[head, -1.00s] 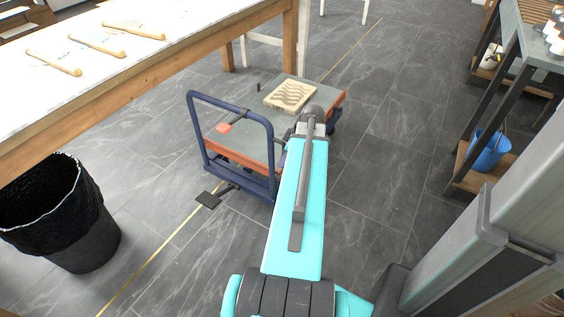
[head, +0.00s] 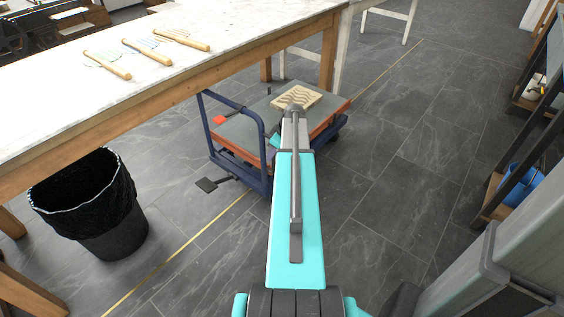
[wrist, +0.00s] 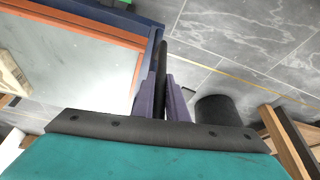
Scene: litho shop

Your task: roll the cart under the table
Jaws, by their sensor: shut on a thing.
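The cart (head: 235,137) is a low platform with a grey deck, orange edge and blue upright push handle (head: 262,150). It stands along the front side of the table (head: 150,75), its handle top meeting the table's edge in the picture; how far it is underneath I cannot tell. A block with a wavy pattern (head: 297,97) and a red piece (head: 219,119) lie on the deck. My gripper is hidden behind my arm in the head view. In the wrist view my gripper (wrist: 163,92) is shut on a dark bar (wrist: 162,62), apparently part of the cart's handle.
A black lined bin (head: 92,205) stands left of the cart, near the table's front. A wooden table leg (head: 328,60) rises beside the cart's far end. Shelving with a blue bucket (head: 522,185) is at right. Open floor lies between cart and shelving.

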